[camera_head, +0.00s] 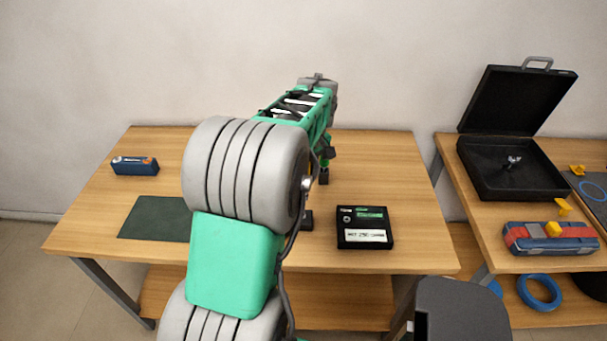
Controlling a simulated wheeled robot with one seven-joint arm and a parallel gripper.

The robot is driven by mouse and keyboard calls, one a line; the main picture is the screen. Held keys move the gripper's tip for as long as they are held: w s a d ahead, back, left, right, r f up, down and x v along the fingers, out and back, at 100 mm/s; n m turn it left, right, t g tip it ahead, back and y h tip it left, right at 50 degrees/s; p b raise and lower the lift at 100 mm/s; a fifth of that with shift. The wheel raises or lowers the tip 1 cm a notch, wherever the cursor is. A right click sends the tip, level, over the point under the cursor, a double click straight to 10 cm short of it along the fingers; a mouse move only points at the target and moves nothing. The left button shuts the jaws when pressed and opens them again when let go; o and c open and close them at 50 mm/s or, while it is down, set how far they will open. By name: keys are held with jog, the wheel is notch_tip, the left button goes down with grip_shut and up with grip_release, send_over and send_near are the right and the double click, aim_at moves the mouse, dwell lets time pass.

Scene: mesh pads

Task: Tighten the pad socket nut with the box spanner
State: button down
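My arm reaches over the wooden table, and its near links hide much of the table's middle. My gripper (323,177) points down above the table's right half, small and partly behind the arm. I cannot tell whether its fingers are open or hold anything. A small dark block (308,220) shows beside the arm, largely hidden. I cannot make out the pad socket nut or the box spanner for sure. An open black case (482,188) on the right table has a small grey metal part (511,161) inside.
The wooden table (390,165) holds a blue box (135,166), a dark green mat (155,218) and a black labelled box (364,228). A red and blue case (522,238) and yellow pieces (563,206) lie on the right table. A blue ring (540,303) is below.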

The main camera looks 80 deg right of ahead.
jog(key=shift+f+b, duration=2.25)
jog(key=shift+f, duration=1.35)
jog(key=shift+f+b, duration=0.5)
jog(key=shift+f, duration=0.2)
jog(key=m+p, duration=0.1)
jog(key=m, duration=0.1)
jog(key=shift+w+r+m, duration=0.1)
jog(key=shift+r+m, duration=0.05)
jog(key=shift+m, duration=0.25)
jog(key=m, duration=0.4)
jog(key=shift+g, duration=0.3)
jog(key=m, duration=0.4)
jog(key=shift+m+g+h, duration=0.3)
jog(key=shift+m, duration=0.1)
jog(key=m, duration=0.2)
jog(key=shift+m, duration=0.4)
jog(key=shift+r+p, duration=1.85)
jog(key=shift+r, duration=0.5)
